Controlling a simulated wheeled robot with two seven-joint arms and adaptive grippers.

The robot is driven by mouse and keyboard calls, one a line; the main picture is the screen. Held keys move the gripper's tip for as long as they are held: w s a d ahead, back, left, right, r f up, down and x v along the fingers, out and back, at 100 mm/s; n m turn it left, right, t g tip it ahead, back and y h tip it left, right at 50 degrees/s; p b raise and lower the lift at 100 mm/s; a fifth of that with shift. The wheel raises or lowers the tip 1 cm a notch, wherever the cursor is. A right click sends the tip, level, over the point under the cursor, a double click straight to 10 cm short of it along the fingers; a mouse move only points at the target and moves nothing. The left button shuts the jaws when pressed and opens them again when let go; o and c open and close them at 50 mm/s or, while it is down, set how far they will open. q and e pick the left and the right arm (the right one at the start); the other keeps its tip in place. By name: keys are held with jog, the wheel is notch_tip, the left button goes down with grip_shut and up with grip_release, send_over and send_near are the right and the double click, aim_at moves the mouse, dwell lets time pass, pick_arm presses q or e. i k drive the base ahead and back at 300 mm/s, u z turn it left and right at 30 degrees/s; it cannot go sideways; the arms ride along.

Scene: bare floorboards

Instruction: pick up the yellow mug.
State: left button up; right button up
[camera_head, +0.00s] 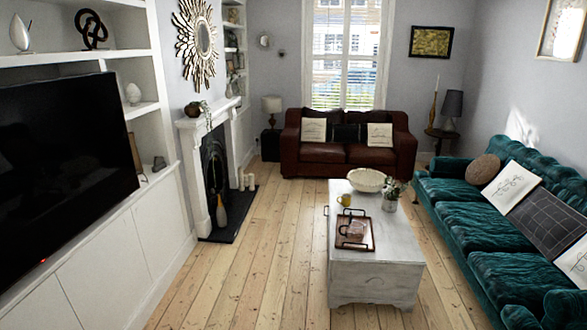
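A small yellow mug (345,200) stands on top of the pale wooden chest table (375,268), on its left side. It is between a white bowl (367,180) behind it and a brown tray (355,246) in front of it. The mug is small and far off, so its handle side is hard to tell. Neither of my grippers shows in the head view.
A potted plant (391,195) stands right of the mug. A teal sofa (465,232) runs along the right, near the chest. A brown sofa (345,155) is at the back. The floorboards (255,265) left of the chest are clear, up to the fireplace hearth (236,215).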

aim_at(344, 200)
jog(key=u, duration=0.2)
jog(key=i, duration=4.1)
jog(key=z, duration=0.5)
jog(key=i, duration=0.95)
jog(key=z, duration=0.1)
